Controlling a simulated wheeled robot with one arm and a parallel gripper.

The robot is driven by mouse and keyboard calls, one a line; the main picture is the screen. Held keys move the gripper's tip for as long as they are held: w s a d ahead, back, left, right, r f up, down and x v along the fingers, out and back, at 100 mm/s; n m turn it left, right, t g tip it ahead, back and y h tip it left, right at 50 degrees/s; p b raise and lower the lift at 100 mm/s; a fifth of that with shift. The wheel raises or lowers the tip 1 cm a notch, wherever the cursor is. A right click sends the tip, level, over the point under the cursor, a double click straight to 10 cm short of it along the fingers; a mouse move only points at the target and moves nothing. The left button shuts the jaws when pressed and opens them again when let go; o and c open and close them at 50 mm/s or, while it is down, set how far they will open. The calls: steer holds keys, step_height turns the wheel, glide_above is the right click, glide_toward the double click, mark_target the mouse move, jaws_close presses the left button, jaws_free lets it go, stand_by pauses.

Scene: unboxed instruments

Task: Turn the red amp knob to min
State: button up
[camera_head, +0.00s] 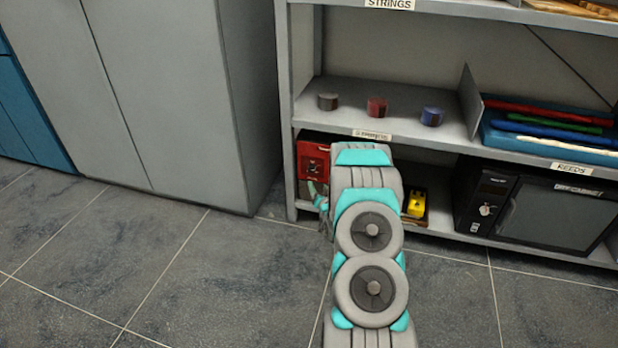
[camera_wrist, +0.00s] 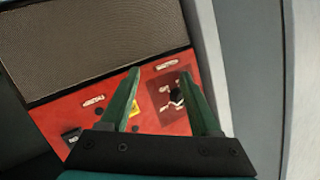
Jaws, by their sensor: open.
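The red amp (camera_head: 313,158) stands on the bottom shelf at its left end, partly hidden by my arm in the head view. In the wrist view its red panel (camera_wrist: 70,112) lies below a dark speaker grille (camera_wrist: 90,40). A small dark knob with white marks (camera_wrist: 176,97) sits on a darker red patch at the panel's right. My gripper (camera_wrist: 160,74) is open, and its two green fingers reach over the panel. The knob shows between the fingers, close to the right one. I cannot tell whether they touch. My gripper (camera_head: 319,195) is small and partly hidden in the head view.
The upright shelf post (camera_wrist: 208,60) is close to the right of the amp. A yellow item (camera_head: 416,206) and a black cabinet (camera_head: 547,212) stand farther right on the bottom shelf. Three small round items, the red one (camera_head: 377,107) central, sit above. The floor is clear.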

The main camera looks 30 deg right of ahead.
mark_target(311, 170)
steer(key=shift+a+r+m+g+h+b, duration=1.4)
steer(key=shift+a+r+h+b, duration=0.85)
steer(key=shift+a+h, duration=1.6)
steer(key=shift+h, duration=0.45)
steer(key=shift+s+b+x, duration=0.2)
steer(key=shift+b+x, duration=0.2)
steer(key=shift+x, duration=3.4)
steer(key=shift+d, duration=0.15)
jaws_close()
